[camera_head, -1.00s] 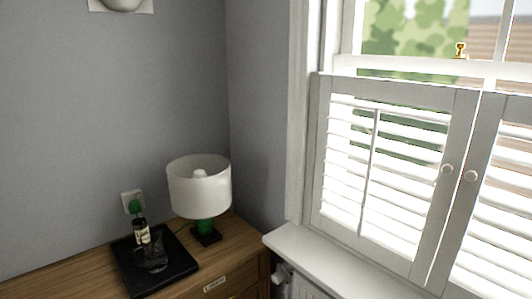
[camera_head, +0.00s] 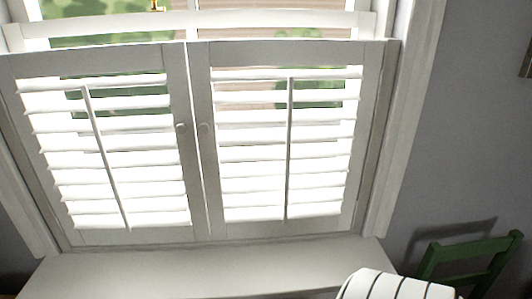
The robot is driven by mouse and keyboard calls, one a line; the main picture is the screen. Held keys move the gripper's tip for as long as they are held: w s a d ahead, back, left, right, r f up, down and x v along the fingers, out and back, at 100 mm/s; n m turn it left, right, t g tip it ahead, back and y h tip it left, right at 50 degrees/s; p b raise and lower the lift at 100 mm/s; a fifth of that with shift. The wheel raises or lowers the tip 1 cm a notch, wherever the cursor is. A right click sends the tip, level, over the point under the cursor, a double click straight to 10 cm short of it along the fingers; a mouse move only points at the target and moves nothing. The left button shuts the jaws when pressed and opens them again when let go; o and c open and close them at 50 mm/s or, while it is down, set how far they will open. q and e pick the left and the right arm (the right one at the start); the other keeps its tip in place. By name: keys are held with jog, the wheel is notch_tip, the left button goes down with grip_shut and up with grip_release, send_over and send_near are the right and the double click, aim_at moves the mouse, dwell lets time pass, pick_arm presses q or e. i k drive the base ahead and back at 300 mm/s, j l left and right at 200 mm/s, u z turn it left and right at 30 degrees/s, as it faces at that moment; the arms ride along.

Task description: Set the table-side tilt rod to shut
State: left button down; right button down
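Two white shutter panels stand side by side in the window, both closed in the frame. The left panel (camera_head: 176,145) has a thin vertical tilt rod (camera_head: 105,158) in front of its slats. The right panel (camera_head: 201,150) has a similar tilt rod (camera_head: 289,150). Slats on both panels show bright gaps, with bits of green and brown outside between the upper ones, so they look open. No table is clearly in view, so I cannot tell which rod is table-side. Neither of my grippers is in view.
A white sill (camera_head: 200,268) runs below the shutters and looks clear. A green chair (camera_head: 470,250) stands at the lower right by the grey wall (camera_head: 460,130). A white, dark-striped rounded object (camera_head: 385,286) is cut off at the bottom edge. Small round knobs (camera_head: 181,127) sit where the panels meet.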

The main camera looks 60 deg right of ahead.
aim_at(290, 78)
jog(key=i+z, duration=0.15)
jog(key=z, duration=0.2)
jog(key=i+z, duration=0.1)
jog(key=z, duration=0.25)
jog(key=i+z, duration=0.15)
jog(key=z, duration=1.3)
